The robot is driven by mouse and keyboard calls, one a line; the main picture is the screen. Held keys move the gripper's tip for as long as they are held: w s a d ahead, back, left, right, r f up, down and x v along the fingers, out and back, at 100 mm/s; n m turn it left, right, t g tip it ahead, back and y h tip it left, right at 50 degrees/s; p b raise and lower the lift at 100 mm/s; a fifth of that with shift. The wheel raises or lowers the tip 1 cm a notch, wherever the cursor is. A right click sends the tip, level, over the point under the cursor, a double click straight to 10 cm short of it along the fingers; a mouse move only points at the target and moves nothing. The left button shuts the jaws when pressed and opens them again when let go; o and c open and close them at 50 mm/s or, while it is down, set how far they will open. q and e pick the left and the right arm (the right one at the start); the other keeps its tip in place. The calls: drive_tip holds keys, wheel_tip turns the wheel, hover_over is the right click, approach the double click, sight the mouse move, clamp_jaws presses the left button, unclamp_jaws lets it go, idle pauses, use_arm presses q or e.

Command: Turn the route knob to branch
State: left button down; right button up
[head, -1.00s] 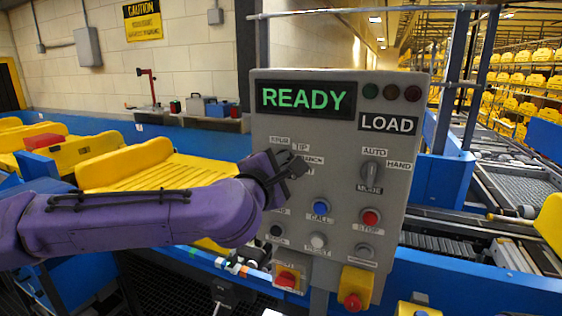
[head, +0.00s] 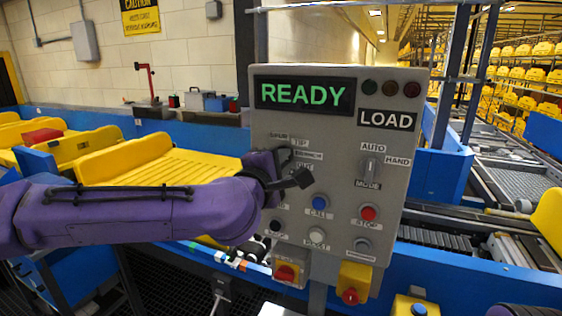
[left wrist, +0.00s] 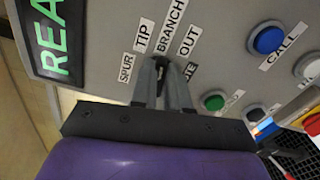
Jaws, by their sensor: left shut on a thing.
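The route knob (left wrist: 162,65) is a small dark knob on the grey control panel (head: 335,150). In the left wrist view it sits between my left fingertips, below the labels SPUR, TIP, BRANCH (left wrist: 171,26) and OUT. My left gripper (left wrist: 163,72) is shut on it. The fingers hide most of the knob, so its exact pointing direction cannot be told. In the head view my left gripper (head: 286,172) is at the panel's left side and hides the knob. The ROUTE label is partly covered by a finger. My right gripper is not in view.
The display (head: 304,95) reads READY, with a LOAD plate beside it. The mode knob (head: 371,168) is to the right. Blue call (head: 319,202) and red stop (head: 368,213) buttons are below. Yellow trays (head: 165,165) stand on the conveyor at left.

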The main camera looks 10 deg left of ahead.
use_arm(q)
drive_tip(key=c, duration=1.1)
unclamp_jaws()
drive_tip(key=shift+s, duration=0.1)
drive_tip(key=s+b, duration=0.1)
drive_tip(key=s, duration=0.2)
drive_tip(key=s+a+b, duration=0.1)
drive_tip(key=s, duration=0.2)
drive_tip(key=s+a+b, duration=0.1)
drive_tip(key=s, duration=0.3)
drive_tip(key=shift+s+b, duration=0.1)
drive_tip(key=shift+b, duration=0.25)
